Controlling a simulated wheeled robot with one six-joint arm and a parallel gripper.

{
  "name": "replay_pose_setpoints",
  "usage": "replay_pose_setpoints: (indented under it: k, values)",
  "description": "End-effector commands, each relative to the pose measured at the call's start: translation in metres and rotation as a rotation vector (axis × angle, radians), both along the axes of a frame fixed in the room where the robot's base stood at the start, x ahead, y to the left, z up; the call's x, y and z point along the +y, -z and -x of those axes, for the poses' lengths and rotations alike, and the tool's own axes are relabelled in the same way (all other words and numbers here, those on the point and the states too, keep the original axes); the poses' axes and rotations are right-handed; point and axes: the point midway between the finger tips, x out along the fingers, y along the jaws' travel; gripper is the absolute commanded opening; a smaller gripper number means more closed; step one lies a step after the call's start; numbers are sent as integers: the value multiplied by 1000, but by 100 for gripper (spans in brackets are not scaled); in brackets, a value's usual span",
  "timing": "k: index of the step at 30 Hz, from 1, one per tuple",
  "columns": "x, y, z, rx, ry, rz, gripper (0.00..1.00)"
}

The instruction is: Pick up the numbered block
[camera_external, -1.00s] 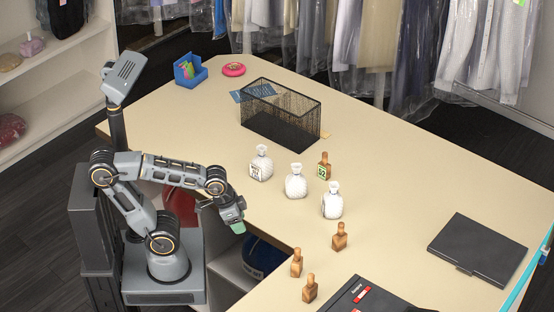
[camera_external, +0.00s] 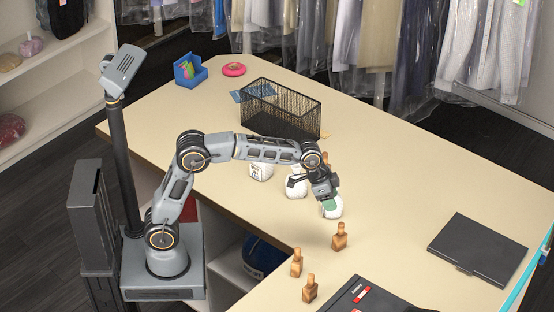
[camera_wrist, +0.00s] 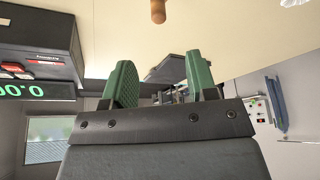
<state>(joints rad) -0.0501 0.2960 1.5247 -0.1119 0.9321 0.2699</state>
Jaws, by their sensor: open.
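The numbered block is a small brown bottle-shaped wooden block; only its top (camera_external: 326,157) shows in the external view, behind my wrist. Its green number label is hidden now. My gripper (camera_external: 330,202) is open above the table, in front of the rightmost white bottle (camera_external: 336,213) in the picture. In the wrist view the two green fingers of my gripper (camera_wrist: 160,85) stand apart with nothing held between them. A brown wooden piece (camera_wrist: 158,12) shows at the top edge there; I cannot tell which block it is.
Two more white bottles (camera_external: 262,172) (camera_external: 294,188) stand left of my gripper. Plain wooden blocks (camera_external: 340,238) (camera_external: 296,264) (camera_external: 310,291) stand nearer the front. A black mesh basket (camera_external: 285,125) is behind; a black flat case (camera_external: 480,250) lies right.

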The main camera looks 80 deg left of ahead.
Motion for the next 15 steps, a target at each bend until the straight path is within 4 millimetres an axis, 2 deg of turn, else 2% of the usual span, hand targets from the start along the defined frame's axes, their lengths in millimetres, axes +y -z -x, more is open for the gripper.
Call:
replay_pose_setpoints:
  k: [9, 15]
  values:
    - [-4, 53, -18, 11, 17, -6, 53]
    - [-6, 73, -26, 10, 16, -5, 53]
